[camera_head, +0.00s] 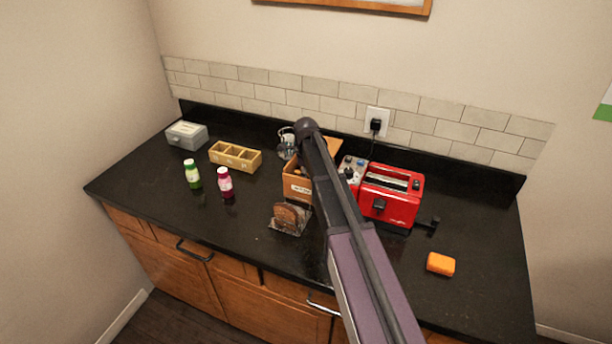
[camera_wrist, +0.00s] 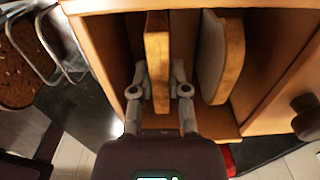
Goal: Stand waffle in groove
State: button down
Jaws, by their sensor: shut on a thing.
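In the wrist view, my gripper (camera_wrist: 160,92) is shut on an upright tan, square-edged slab (camera_wrist: 157,48), which looks like the waffle seen edge-on. Its grid face is not visible. The slab stands inside an open wooden box (camera_wrist: 98,38). A bread slice (camera_wrist: 222,58) stands apart to its right in the box. The wire rack with grooves (camera_wrist: 50,40) is at the left, beside a brown seeded slice (camera_wrist: 18,75). In the head view, the rack with dark slices (camera_head: 285,218) stands in front of the wooden box (camera_head: 296,187). My arm hides my gripper there.
A red toaster (camera_head: 391,194) stands right of the box, with an orange block (camera_head: 441,264) nearer the front. The left front counter is clear.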

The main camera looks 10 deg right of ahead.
dwell(0.3)
jog(key=c, duration=0.5)
grip_release()
jog(key=shift+c, duration=0.2)
jog(key=shift+c, duration=0.2)
jog(key=shift+o, duration=1.4)
jog(key=shift+f, duration=0.1)
jog(key=shift+s+r+p, duration=0.1)
jog(key=shift+r+p, duration=1.35)
jog(key=shift+r, duration=0.1)
jog(key=shift+r+p, duration=3.05)
jog(key=shift+p, duration=0.05)
